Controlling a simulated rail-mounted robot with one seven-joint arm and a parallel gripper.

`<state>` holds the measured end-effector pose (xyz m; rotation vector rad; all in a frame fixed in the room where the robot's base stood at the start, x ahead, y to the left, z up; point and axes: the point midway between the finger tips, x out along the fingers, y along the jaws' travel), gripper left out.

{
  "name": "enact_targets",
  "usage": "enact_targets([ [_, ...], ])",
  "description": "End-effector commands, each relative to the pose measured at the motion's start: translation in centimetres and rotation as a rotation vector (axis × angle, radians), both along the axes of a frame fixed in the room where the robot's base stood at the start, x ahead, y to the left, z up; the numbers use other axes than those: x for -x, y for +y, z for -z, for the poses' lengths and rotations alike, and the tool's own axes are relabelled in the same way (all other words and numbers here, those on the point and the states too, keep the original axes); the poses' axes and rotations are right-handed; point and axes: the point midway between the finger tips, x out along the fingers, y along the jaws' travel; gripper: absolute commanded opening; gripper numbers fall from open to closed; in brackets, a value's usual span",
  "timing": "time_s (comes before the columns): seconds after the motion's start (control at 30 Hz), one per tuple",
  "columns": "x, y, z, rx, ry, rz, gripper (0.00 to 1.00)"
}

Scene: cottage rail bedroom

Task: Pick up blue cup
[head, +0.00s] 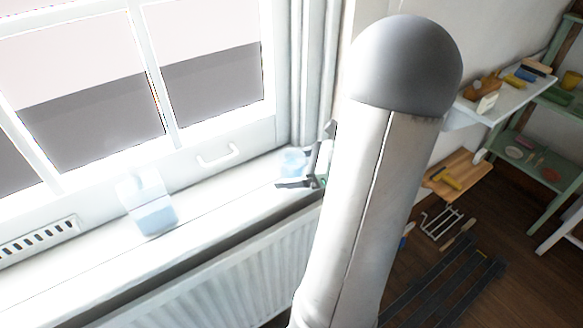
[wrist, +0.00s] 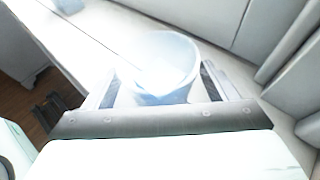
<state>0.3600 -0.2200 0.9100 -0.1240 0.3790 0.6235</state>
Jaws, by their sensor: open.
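The blue cup (head: 292,161) is pale blue and stands on the white windowsill near the window's right corner. It also shows in the wrist view (wrist: 165,62), washed out by light, with its round open rim facing up. My gripper (head: 300,170) is open at the cup, partly hidden behind my arm in the head view. In the wrist view the gripper's two fingers (wrist: 165,88) reach out on either side of the cup's lower part. I cannot tell whether either finger touches it.
A pale blue and white object (head: 150,205) stands on the sill (head: 225,195) to the left, with bare sill between. The window frame (head: 220,130) rises behind, and a radiator (head: 215,270) is below. A white shelf (head: 505,103) with small items is at the right.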

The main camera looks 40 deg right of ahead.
Motion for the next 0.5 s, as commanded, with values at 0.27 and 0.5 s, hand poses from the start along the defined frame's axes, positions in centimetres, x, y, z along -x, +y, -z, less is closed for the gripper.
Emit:
enact_targets([
  [0.27,0.01,-0.04,-0.02,0.0,0.0,0.0,0.32],
  [0.5,0.01,-0.03,-0.13,0.001,-0.001,0.0,0.32],
])
